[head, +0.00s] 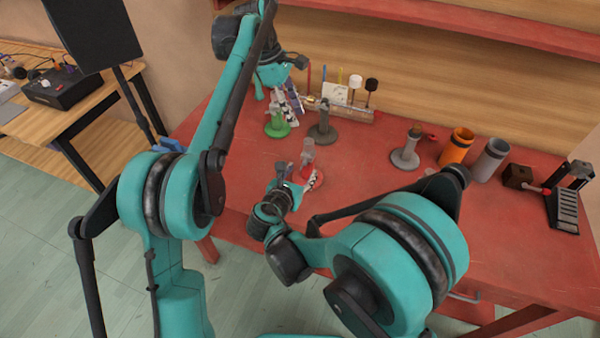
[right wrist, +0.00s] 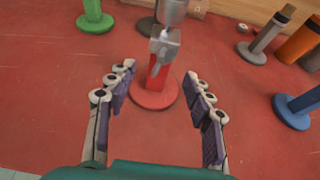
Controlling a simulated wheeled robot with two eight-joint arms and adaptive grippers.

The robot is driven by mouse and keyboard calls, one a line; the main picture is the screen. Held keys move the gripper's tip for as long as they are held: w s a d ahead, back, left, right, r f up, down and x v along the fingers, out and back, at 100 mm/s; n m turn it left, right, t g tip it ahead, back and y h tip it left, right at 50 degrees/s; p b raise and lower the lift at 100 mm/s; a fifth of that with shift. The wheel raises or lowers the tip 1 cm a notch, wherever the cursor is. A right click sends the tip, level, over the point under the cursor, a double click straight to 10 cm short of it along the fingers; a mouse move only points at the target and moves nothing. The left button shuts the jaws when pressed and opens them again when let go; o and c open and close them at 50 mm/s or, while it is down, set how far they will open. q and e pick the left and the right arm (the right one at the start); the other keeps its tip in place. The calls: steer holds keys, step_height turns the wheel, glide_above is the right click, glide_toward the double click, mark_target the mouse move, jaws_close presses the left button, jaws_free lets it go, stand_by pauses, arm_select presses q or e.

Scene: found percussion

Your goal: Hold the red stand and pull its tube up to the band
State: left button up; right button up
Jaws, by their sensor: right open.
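The red stand (head: 313,181) stands upright on the red table, with its pale tube (head: 308,152) rising above it. In the right wrist view the red stand (right wrist: 153,94) has a round base, a grey collar and a metallic tube (right wrist: 174,10) running off the top edge. I cannot make out the band. My right gripper (right wrist: 159,80) is open, its fingers spread to either side in front of the red post, not closed on it. My left gripper (head: 290,103) hangs by the green stand (head: 278,127); its jaw gap is unclear.
A dark grey stand (head: 322,133) and a rack with mallets (head: 340,108) are behind. A light grey stand (head: 405,157), an orange cup (head: 456,146) and a grey cup (head: 489,160) are to the right. A blue stand (right wrist: 296,110) is right of the red one.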

steer(key=x, duration=0.7)
steer(key=shift+w+d+f, duration=0.1)
steer(key=shift+w+f, duration=0.05)
steer(key=shift+w, duration=0.25)
jaws_close()
stand_by(0.6)
arm_select(q)
steer(key=o, duration=0.3)
step_height(320, 180, up, 3)
steer(key=m+y, duration=0.1)
steer(key=y, duration=0.3)
glide_above(309, 140)
steer(key=shift+t, duration=0.3)
step_height(309, 140, down, 12)
steer(key=shift+s, duration=0.1)
